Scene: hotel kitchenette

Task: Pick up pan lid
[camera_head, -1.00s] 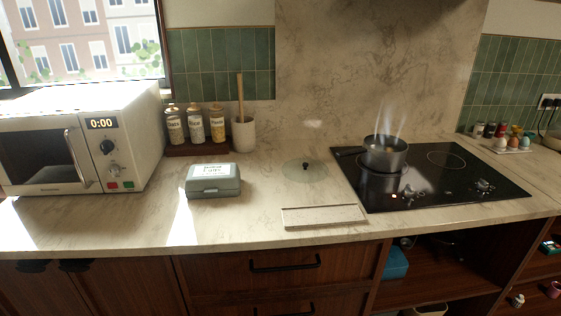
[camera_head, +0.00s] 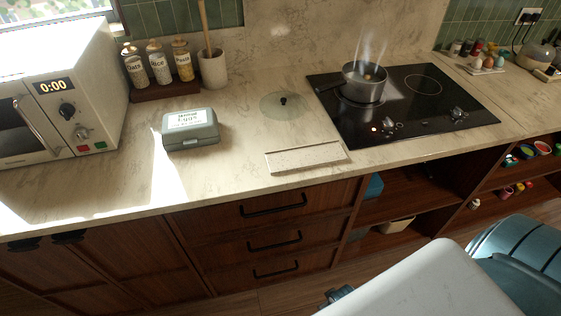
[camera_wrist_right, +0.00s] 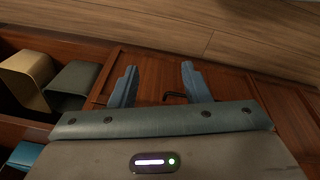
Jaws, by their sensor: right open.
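The pan lid (camera_head: 283,106) is a clear glass disc with a black knob. It lies flat on the counter in the head view, left of the black cooktop. The steaming pan (camera_head: 364,82) stands on the cooktop's left rear burner. My right gripper (camera_wrist_right: 159,82) is open and empty in the right wrist view, with wooden cabinet fronts and floor beyond it. In the head view my right arm is at the lower right, below the counter and well away from the lid. My left gripper is not in view.
An egg box (camera_head: 191,130) stands left of the lid. A pale flat board (camera_head: 306,158) lies in front of the lid. The cooktop (camera_head: 440,110) is to the right, the microwave (camera_head: 60,90) to the left, and jars (camera_head: 157,64) behind. Counter around the lid is clear.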

